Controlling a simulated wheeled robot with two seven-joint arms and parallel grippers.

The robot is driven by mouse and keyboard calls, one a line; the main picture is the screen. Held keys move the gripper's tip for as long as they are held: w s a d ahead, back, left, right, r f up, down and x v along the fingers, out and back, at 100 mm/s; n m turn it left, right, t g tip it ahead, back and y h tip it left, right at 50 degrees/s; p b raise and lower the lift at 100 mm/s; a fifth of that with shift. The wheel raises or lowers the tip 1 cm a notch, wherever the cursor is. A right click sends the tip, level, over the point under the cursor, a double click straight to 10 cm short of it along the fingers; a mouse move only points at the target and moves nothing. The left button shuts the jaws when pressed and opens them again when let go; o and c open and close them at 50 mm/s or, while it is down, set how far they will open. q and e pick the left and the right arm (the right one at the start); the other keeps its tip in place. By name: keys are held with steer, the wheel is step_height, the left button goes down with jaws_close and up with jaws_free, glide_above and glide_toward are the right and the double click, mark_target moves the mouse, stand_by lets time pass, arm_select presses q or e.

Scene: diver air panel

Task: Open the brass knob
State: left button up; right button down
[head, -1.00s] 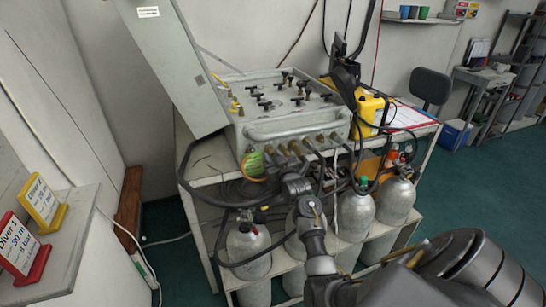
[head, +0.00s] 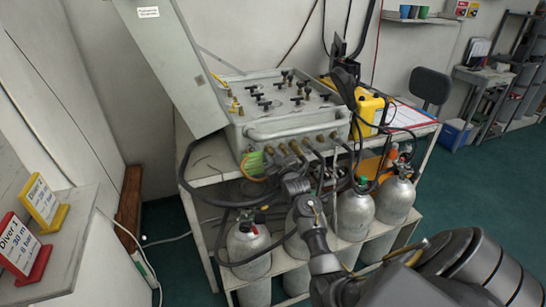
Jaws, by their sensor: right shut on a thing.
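The grey air panel (head: 290,108) stands on a shelf with its lid raised. It has black T-handles and small brass and yellow fittings on top. A row of brass knobs or fittings (head: 295,149) lines its lower front edge. My right gripper (head: 279,170) is at the left part of this row, just below it. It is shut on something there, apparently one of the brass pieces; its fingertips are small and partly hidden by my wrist. I cannot tell how far any knob is turned. My left gripper is not in view.
Black hoses (head: 222,203) hang in front of the shelf. Several grey cylinders (head: 248,250) stand below, near my right forearm. A yellow case (head: 368,112) is right of the panel. Diver cards (head: 42,202) stand on a side table at left. Open floor lies at right.

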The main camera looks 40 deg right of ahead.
steer(key=n+p, duration=0.1)
steer(key=n, duration=0.3)
steer(key=shift+r, duration=0.1)
steer(key=n, duration=0.4)
steer(key=shift+p, duration=0.35)
steer(key=n+p, duration=0.1)
steer(key=n, duration=0.3)
steer(key=shift+a, duration=0.1)
steer(key=shift+n+p, duration=0.45)
steer(key=shift+n, duration=1.25)
steer(key=c, duration=1.5)
jaws_free()
steer(key=shift+w, duration=0.1)
steer(key=b+v, duration=0.1)
steer(key=v, duration=0.9)
steer(key=shift+s+a, duration=0.2)
steer(key=shift+s, duration=0.15)
